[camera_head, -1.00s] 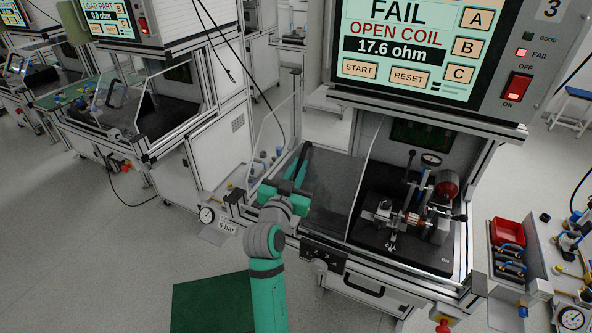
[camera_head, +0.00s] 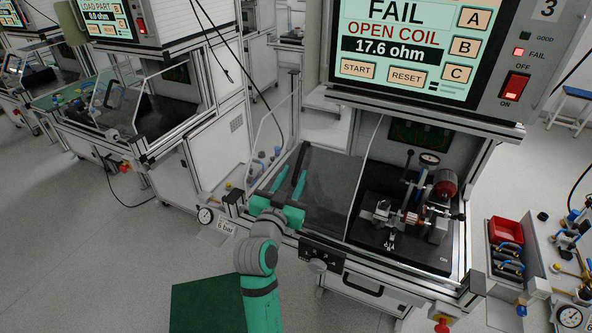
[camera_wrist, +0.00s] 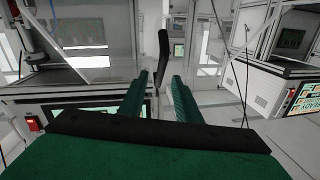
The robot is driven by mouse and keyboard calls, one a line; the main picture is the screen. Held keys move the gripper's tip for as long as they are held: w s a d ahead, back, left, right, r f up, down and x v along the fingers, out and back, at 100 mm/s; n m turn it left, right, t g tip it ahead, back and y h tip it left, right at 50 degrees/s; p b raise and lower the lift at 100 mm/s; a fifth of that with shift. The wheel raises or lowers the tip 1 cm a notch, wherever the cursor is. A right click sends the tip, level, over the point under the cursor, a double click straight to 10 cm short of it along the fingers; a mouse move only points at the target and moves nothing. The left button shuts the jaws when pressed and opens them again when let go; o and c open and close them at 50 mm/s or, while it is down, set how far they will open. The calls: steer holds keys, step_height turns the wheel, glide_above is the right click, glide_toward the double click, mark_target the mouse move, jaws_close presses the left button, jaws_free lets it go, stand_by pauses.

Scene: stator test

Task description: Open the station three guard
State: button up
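Station three's guard (camera_head: 330,190) appears as a see-through, tinted panel over the left part of the station; a thin edge runs down beside the fixture. Its black handle (camera_wrist: 162,58) stands upright in the wrist view, near the fingertips. My green gripper (camera_head: 288,180) is at the left front of the station, its fingers pointing inward to the handle. In the wrist view my gripper (camera_wrist: 159,82) is open, with the handle in line with the gap between its fingers. I cannot tell how far the handle reaches between them, and no grip shows.
The fixture (camera_head: 405,220) with a clamped part, gauge and red cylinder stands right of the guard. Above, the screen (camera_head: 408,50) reads FAIL, open coil, 17.6 ohm. A red bin (camera_head: 507,232) is at the right. Open floor lies left.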

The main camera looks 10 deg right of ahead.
steer(key=v, duration=0.7)
stand_by(0.3)
steer(key=s+a+f+n+y, duration=0.3)
steer(key=s+f+n+y, duration=0.3)
steer(key=s+f, duration=1.35)
steer(key=s+f+g+y, duration=0.1)
steer(key=s+f, duration=0.1)
steer(key=s, duration=2.2)
steer(key=shift+a, duration=0.4)
steer(key=shift+f, duration=0.1)
